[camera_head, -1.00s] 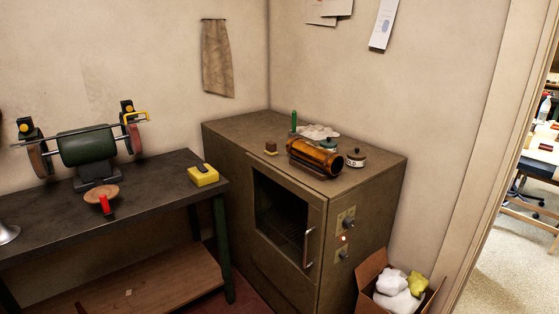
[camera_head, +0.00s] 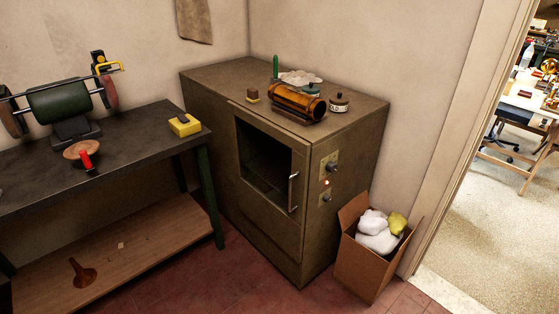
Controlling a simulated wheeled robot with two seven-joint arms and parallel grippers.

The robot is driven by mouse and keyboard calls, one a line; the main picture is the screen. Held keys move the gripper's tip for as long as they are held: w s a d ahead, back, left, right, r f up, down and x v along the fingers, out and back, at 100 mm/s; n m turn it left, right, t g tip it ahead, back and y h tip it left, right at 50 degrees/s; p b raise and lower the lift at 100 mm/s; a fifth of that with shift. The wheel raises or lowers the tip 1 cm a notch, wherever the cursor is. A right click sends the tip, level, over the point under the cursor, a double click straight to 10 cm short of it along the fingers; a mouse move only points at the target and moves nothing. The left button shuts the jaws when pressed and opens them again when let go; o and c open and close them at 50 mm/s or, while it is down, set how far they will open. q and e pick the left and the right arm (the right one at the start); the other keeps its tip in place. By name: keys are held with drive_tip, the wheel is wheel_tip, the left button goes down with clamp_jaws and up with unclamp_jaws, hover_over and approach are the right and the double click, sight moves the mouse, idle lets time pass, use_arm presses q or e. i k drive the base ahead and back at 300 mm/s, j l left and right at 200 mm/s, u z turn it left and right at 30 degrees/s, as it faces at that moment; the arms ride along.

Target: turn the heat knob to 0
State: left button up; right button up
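Two dark knobs sit on the right side face of a brown cabinet oven (camera_head: 340,145). The upper knob (camera_head: 333,167) is on a tan plate, and the lower knob (camera_head: 327,198) is below it. A small reddish-white light (camera_head: 326,183) lies between them. The markings are too small to read, so I cannot tell which knob is for heat or its setting. The oven door has a dark window (camera_head: 265,165) and a metal handle (camera_head: 293,192); it looks closed. Neither of my grippers is in view.
A cardboard box (camera_head: 366,262) with white and yellow cloths stands on the floor beside the oven's knob side. A workbench (camera_head: 130,143) with a grinder (camera_head: 62,107) is at left. An amber cylinder (camera_head: 298,102) and jars lie on the oven. Red floor in front is clear.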

sight(331, 167)
drive_tip(key=i+j+z, duration=0.35)
drive_tip(key=i+j, duration=0.25)
drive_tip(key=i+j+z, duration=0.4)
drive_tip(key=i+j, duration=0.3)
drive_tip(key=i+l+z, duration=0.1)
drive_tip(key=z, duration=0.15)
drive_tip(key=l+z, duration=0.25)
drive_tip(key=i+j, duration=0.05)
drive_tip(key=j, duration=0.05)
